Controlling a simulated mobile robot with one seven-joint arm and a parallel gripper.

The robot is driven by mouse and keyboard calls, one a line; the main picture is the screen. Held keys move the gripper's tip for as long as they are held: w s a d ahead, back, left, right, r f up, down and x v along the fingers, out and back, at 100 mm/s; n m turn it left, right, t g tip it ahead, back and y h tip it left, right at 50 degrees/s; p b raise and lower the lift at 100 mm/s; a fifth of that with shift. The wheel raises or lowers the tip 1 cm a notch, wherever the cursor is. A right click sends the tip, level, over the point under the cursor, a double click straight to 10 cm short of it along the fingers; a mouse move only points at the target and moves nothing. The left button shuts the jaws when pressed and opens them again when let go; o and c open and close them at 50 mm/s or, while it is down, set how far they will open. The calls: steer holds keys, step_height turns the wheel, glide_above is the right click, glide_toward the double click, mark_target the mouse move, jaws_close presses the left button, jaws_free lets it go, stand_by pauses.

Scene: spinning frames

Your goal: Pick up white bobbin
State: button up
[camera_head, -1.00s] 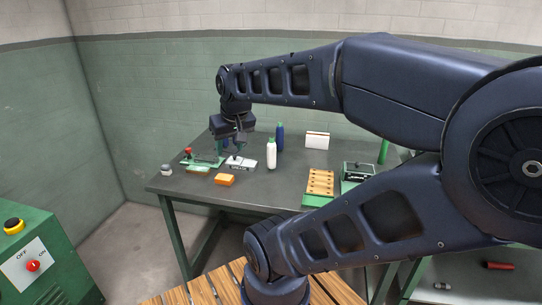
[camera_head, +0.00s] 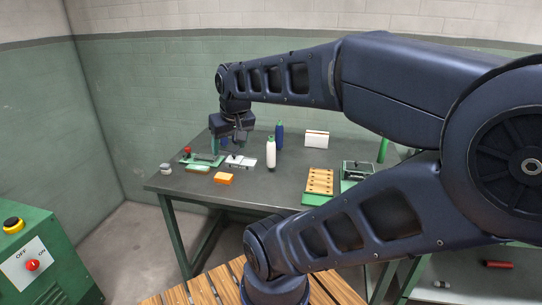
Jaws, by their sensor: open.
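The white bobbin (camera_head: 270,155) stands upright on the dark grey table, left of its middle. My gripper (camera_head: 239,141) hangs from my arm to the left of the white bobbin, above the back left part of the table. Its fingers point down, are open and hold nothing visible. They are small and dark here, and a clear gap shows between them and the bobbin.
A blue bobbin (camera_head: 279,136) stands close behind the white one. A metal-and-white device (camera_head: 241,162), an orange block (camera_head: 223,178) and a small grey-white piece (camera_head: 166,169) lie to the left. A wooden rack (camera_head: 320,181) and white box (camera_head: 316,139) are to the right.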

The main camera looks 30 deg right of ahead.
steer(key=w+d+f+m+g+y, duration=0.1)
steer(key=w+d+f+m, duration=0.15)
steer(key=w, duration=0.35)
steer(key=w+d+f+m+y, duration=0.1)
steer(key=w+d+f, duration=0.15)
steer(key=w, duration=0.25)
steer(key=m+g+h, duration=0.2)
steer(key=m+h, duration=0.4)
steer(key=m, duration=0.4)
glide_toward(270, 144)
steer(key=f, duration=0.2)
steer(key=shift+w+d+r+x, duration=0.1)
steer(key=shift+w+x, duration=0.05)
steer(key=shift+x, duration=1.65)
steer(key=shift+w+d+r+x, duration=0.1)
steer(key=shift+w+d+x, duration=0.05)
steer(key=shift+x, duration=1.65)
steer(key=shift+w+d+x, duration=0.1)
steer(key=shift+w+x, duration=0.05)
steer(key=shift+x, duration=1.65)
steer(key=c, duration=1.1)
